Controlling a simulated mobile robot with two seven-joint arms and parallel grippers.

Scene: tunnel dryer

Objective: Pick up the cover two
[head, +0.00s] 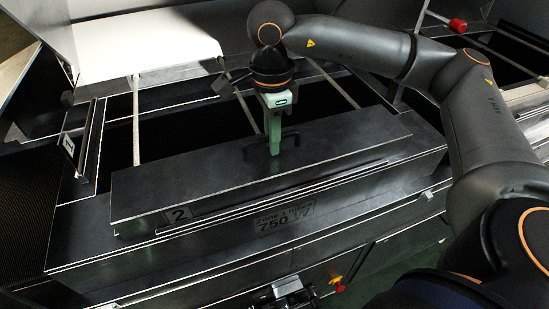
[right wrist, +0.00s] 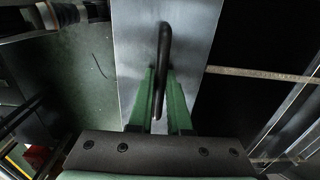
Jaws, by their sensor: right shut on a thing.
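Cover two is a long dark metal panel (head: 340,143) with a "2" label on its front side. It lies lengthwise along the front of the dryer, and I cannot tell whether it rests on the rim or hangs just above it. A black bar handle (head: 262,152) stands on its top. My right gripper (head: 273,143) comes down from above with its green fingers shut on this handle. In the right wrist view the handle (right wrist: 163,50) runs between the green fingers (right wrist: 160,105), above the grey panel (right wrist: 135,40).
Dark open bays with thin cross bars (head: 136,120) lie behind the cover. A white sheet (head: 145,42) lies at the back left. A red knob (head: 457,25) stands at the back right. Green floor (right wrist: 85,80) shows in front.

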